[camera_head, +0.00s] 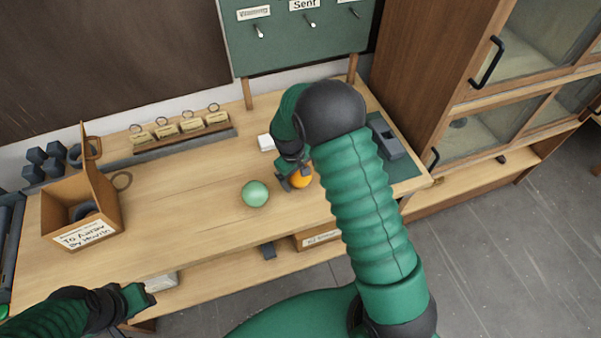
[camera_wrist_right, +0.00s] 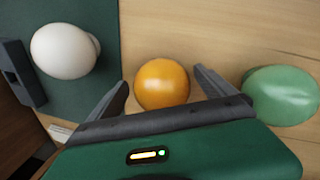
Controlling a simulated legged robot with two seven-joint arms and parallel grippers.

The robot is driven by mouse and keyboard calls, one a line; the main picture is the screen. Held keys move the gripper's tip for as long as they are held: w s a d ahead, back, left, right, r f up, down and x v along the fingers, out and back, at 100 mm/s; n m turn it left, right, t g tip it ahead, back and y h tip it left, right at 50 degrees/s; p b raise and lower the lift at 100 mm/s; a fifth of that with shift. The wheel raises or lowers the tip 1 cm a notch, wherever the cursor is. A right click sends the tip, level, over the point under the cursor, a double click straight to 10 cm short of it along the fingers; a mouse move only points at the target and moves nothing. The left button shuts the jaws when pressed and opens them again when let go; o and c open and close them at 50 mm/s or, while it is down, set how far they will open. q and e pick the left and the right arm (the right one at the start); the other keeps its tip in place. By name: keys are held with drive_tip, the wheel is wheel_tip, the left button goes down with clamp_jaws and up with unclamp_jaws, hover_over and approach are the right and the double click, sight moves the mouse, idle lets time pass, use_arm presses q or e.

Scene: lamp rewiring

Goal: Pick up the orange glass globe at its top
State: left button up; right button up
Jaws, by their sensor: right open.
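The orange glass globe (camera_head: 301,180) stands on the wooden table, partly hidden by my right gripper in the head view. In the right wrist view the orange globe (camera_wrist_right: 162,84) lies between the two fingers of my right gripper (camera_wrist_right: 163,88). The fingers are open, one on each side, and I see a gap to each; no contact shows. In the head view my right gripper (camera_head: 290,177) is low over the table at the globe. My left gripper (camera_head: 142,300) is at the lower left, away from the globe; its jaws are too small to judge.
A green globe (camera_head: 255,194) sits close left of the orange one; it also shows in the wrist view (camera_wrist_right: 282,95). A white globe (camera_wrist_right: 63,50) sits on a dark green mat (camera_wrist_right: 98,16). A cardboard box (camera_head: 80,217) stands at the left. The table's middle left is clear.

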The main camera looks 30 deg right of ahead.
drive_tip(key=shift+w+a+f, duration=0.1)
drive_tip(key=shift+a+f, duration=0.1)
drive_tip(key=shift+a, duration=0.1)
drive_tip(key=shift+d+f, duration=0.1)
drive_tip(key=shift+d, duration=0.35)
drive_tip(key=c, duration=1.4)
drive_tip(key=shift+a, duration=0.25)
drive_tip(key=shift+c, duration=0.2)
